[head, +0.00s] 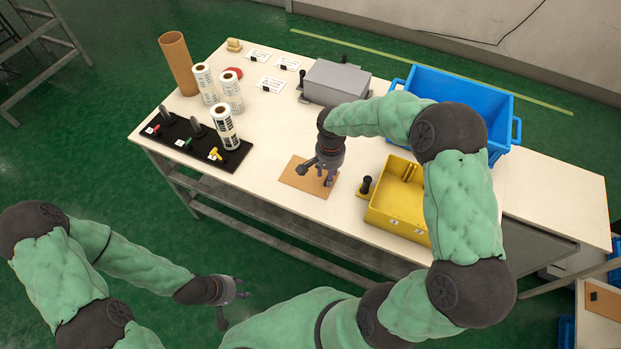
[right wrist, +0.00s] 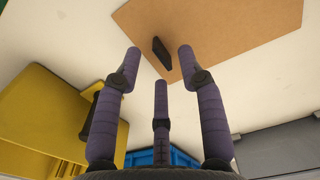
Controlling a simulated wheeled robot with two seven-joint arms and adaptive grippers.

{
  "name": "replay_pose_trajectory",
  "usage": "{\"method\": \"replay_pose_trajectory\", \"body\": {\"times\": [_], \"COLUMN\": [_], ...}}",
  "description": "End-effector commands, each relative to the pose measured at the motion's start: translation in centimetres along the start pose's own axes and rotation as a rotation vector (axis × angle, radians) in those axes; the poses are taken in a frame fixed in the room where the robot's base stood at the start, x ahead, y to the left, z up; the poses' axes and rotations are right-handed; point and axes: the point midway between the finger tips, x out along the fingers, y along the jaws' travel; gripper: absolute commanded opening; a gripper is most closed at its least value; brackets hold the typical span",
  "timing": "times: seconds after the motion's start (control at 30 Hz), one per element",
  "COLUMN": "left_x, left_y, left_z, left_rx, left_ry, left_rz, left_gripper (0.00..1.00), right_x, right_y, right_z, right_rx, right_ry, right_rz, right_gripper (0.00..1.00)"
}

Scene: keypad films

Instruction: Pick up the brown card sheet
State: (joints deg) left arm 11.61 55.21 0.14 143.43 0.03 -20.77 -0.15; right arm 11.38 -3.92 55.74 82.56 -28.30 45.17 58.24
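The brown card sheet (head: 294,179) lies flat on the white table near its front edge. In the right wrist view the card sheet (right wrist: 225,30) has a small upright black tab (right wrist: 161,52) near one corner. My right gripper (head: 315,174) is above the card with its fingers pointing down. In the right wrist view its purple fingers (right wrist: 159,62) are spread, with the tab between the fingertips in the picture; I see no contact. My left gripper (head: 234,306) is open and empty, off the table's front edge at lower left.
A yellow bin (head: 399,201) and a black-handled stamp-like item (head: 366,187) stand right of the card. A grey box (head: 336,82) and a blue crate (head: 460,95) are behind. A black rack (head: 197,140) and several label rolls (head: 224,127) stand left. The table between rack and card is clear.

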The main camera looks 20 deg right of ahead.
Motion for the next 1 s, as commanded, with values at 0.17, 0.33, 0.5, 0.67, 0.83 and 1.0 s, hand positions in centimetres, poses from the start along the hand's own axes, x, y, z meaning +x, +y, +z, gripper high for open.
{"method": "replay_pose_trajectory", "body": {"times": [0.17,0.33,0.5,0.67,0.83,1.0], "left_x": [1.1,1.0,1.0,1.0,1.0,0.8], "left_y": [-0.4,-0.3,-0.3,-0.3,-0.3,-0.3], "left_z": [0.0,0.0,0.0,0.0,0.0,0.0], "left_rx": [0.000,0.000,0.000,0.000,0.000,0.000], "left_ry": [0.000,0.000,0.000,0.000,0.000,0.000], "left_rz": [0.000,0.000,0.000,0.000,0.000,0.000], "left_gripper": [0.40,0.40,0.40,0.40,0.40,0.40], "right_x": [2.3,2.3,2.3,2.3,2.3,2.0], "right_y": [0.0,0.0,0.0,0.0,0.0,0.0], "right_z": [0.0,0.0,0.0,0.0,0.0,0.0], "right_rx": [-0.001,-0.001,-0.001,-0.001,-0.001,-0.001], "right_ry": [0.000,0.001,0.001,0.000,0.000,0.000], "right_rz": [0.000,0.000,0.000,0.000,0.000,-0.001], "right_gripper": [0.40,0.40,0.10,0.00,0.00,0.00]}}
